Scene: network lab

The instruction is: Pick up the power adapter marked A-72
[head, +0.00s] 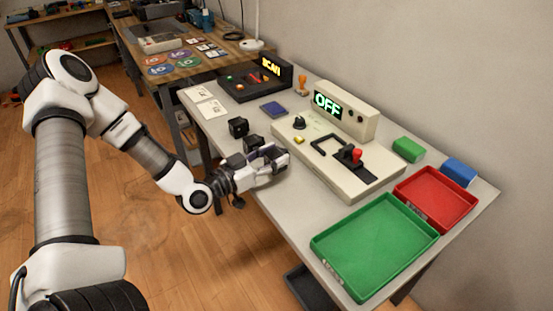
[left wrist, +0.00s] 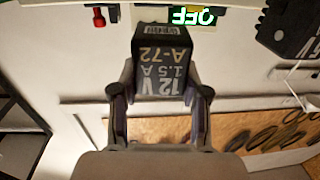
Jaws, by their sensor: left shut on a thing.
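The black power adapter marked A-72 (left wrist: 166,68) shows in the left wrist view, with "12 V 1.5 A" printed on it upside down. My left gripper (left wrist: 160,100) is shut on it, one finger on each side. In the head view the left gripper (head: 274,162) is at the table's front edge, in front of the beige console; its fingers partly hide the adapter there. I cannot tell whether the adapter touches the table. Another black adapter (head: 238,127) stands to the left, and one more black block (head: 252,143) is close beside the gripper. My right gripper is not in view.
A beige console (head: 330,165) with an "OFF" display (head: 327,104) and a red-knobbed lever stands behind the gripper. A green tray (head: 375,245) and a red tray (head: 435,198) lie to the right. A dark "SCAN" device (head: 250,82) stands at the back left.

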